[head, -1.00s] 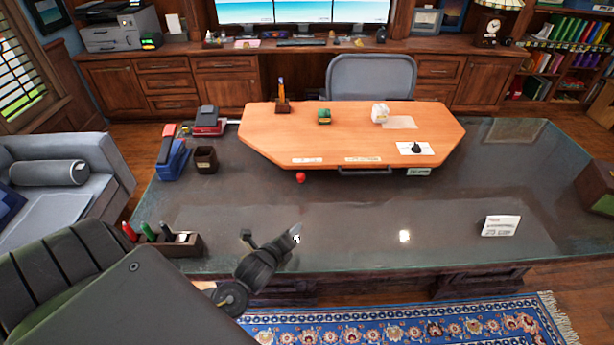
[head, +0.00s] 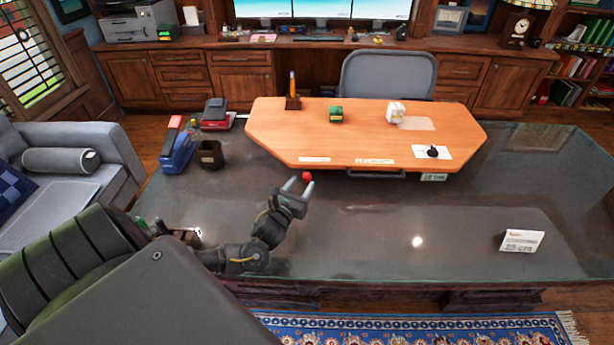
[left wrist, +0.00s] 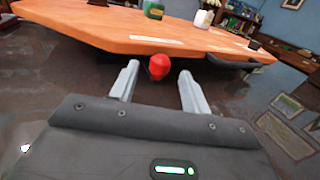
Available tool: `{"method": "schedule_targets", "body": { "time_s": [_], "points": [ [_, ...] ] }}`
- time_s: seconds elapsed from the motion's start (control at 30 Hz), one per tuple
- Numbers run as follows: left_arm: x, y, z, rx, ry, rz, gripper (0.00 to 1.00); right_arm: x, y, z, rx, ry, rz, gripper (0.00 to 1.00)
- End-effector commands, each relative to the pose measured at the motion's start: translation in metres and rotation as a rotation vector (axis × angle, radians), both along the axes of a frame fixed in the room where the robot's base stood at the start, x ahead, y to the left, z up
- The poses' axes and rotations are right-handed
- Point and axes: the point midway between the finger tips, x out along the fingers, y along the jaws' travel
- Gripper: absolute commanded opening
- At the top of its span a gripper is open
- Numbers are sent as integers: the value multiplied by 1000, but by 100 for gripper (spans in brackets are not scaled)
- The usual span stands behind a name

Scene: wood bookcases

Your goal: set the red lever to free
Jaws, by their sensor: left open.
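The red lever shows as a small round red knob (head: 307,176) just under the front edge of the raised orange-brown desktop (head: 400,145), left of its middle. My left gripper (head: 298,186) is open and reaches toward the knob over the dark glass desk. In the left wrist view the red knob (left wrist: 158,66) appears between the two grey fingertips (left wrist: 158,82), seemingly a little beyond them. I cannot tell whether a finger touches it. Two white labels sit on the front edge of the desktop, one near the knob (head: 314,160). Their text is too small to read.
A black handle (head: 375,175) sits under the desktop edge, right of the knob. A blue stapler (head: 178,150) and a dark cup (head: 210,154) stand to the left on the glass desk (head: 400,215). A white card (head: 522,241) stands front right. The glass between is mostly clear.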

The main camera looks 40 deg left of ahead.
Motion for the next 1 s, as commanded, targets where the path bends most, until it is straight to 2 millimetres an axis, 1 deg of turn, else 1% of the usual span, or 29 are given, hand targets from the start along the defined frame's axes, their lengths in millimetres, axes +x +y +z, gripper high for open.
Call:
{"method": "schedule_targets", "body": {
  "time_s": [0.03, 0.1, 0.2, 0.3, 0.43, 0.67, 0.7, 1.0],
  "points": [
    [10, 3, 1, 2, -1, 1, 47, 2, 0, 1, 0, -3, 0, 36],
    [21, 6, 1, 0, -1, 1, 47, 4, 0, 2, 0, -6, 0, 36],
    [34, 9, 0, 0, 0, 1, 47, 6, 0, 3, 1, -8, 0, 36],
    [43, 11, 0, -1, 1, 0, 47, 6, 0, 3, 1, -8, 0, 36],
    [48, 12, -1, -1, 2, 0, 47, 6, 0, 3, 1, -8, 0, 36],
    [48, 12, -1, -1, 2, -1, 47, 6, 0, 3, 1, -8, 0, 36],
    [48, 12, -1, -1, 2, -1, 46, 6, 0, 3, 1, -8, 0, 36],
    [48, 12, -1, -1, 2, -1, 6, 6, 0, 3, 1, -8, 0, 36]
  ]
}}
